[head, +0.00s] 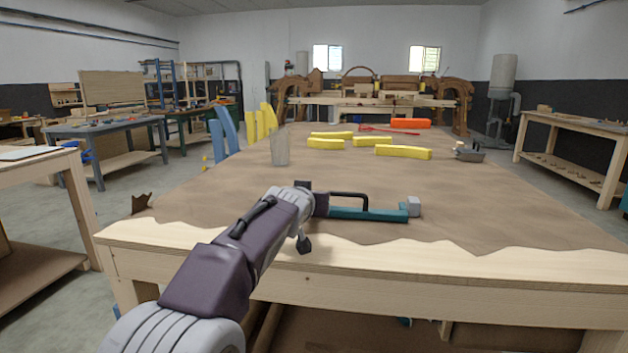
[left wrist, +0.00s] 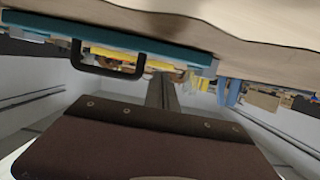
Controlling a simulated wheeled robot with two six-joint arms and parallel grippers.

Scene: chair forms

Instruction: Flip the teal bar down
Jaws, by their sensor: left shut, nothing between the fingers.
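The teal bar (head: 368,214) lies level, low over the near edge of the large table, with a black handle (head: 350,194) along its far side. A grey block (head: 413,206) is at its right end. My left gripper (head: 320,204) is shut and empty at the bar's left end; I cannot tell whether it touches the bar. The wrist hides that end. In the left wrist view the teal bar (left wrist: 140,42) crosses the upper part, with the black handle (left wrist: 108,70) hanging below it in the picture. My right gripper is not in view.
The table top (head: 480,205) is clear to the right. Farther back lie several yellow blocks (head: 403,151), an orange block (head: 410,123) and a small grey tool (head: 468,152). A clear upright container (head: 279,146) stands beyond my left wrist. A wooden bench (head: 590,150) stands at the right.

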